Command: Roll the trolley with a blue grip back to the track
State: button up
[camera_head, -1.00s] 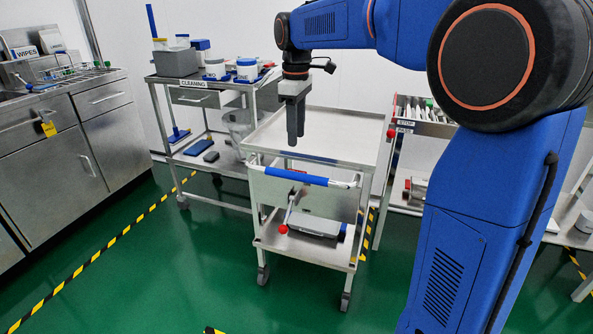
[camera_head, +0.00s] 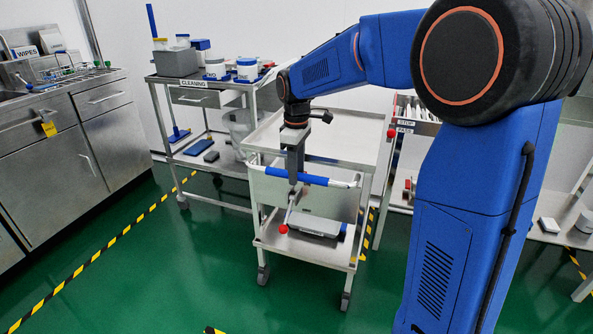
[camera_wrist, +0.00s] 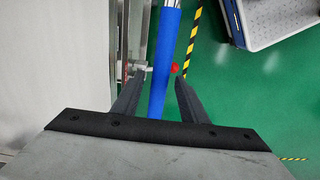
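The trolley (camera_head: 345,160) is a steel cart with a bare upper tray and a lower shelf, on castors. Its blue grip (camera_head: 312,179) runs along the near edge of the upper tray. In the wrist view the blue grip (camera_wrist: 165,60) runs between my two fingers. The track cannot be made out with certainty.
A red-knobbed lever (camera_head: 284,228) hangs under the grip. A cleaning cart (camera_head: 180,97) stands behind left, a steel cabinet (camera_head: 85,160) at far left, and a labelled rack (camera_head: 415,126) behind right. Yellow-black tape (camera_head: 100,249) marks the green floor; the front floor is clear.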

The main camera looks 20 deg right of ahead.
grip_shut()
